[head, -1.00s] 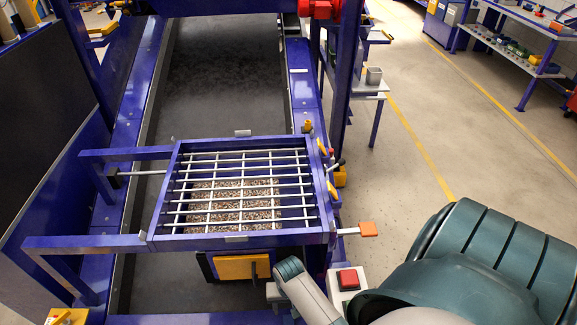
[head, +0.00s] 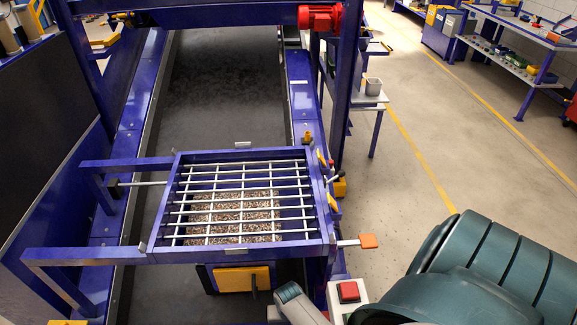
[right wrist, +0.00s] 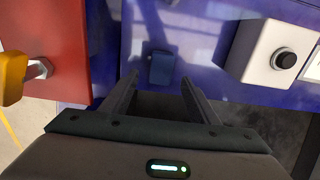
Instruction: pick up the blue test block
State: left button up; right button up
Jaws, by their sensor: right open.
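The blue test block (right wrist: 161,68) is a small dark blue block against the blue surface in the right wrist view. My right gripper (right wrist: 159,80) is open, with its two dark fingers pointing toward the block. The block shows in the gap between the fingertips, and the fingers do not close on it. I cannot tell how far ahead of the tips it is. In the head view I cannot make out the block or the right fingers; my right arm covers the lower right. My left gripper is in neither current view.
A white box with a black button (right wrist: 270,52) is right of the fingers. A red-orange panel (right wrist: 50,45) with a yellow knob (right wrist: 12,78) is left. In the head view, a blue barred frame (head: 160,215) spans the belt, and a red button box (head: 348,292) stands near my arm.

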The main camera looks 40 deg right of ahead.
jog(key=shift+s+a+f+p, duration=0.1)
jog(key=shift+f+p, duration=0.1)
jog(key=shift+f, duration=0.45)
jog(key=shift+a+f+p, duration=0.1)
jog(key=shift+f+p, duration=0.05)
jog(key=shift+f, duration=1.8)
jog(key=c, duration=1.1)
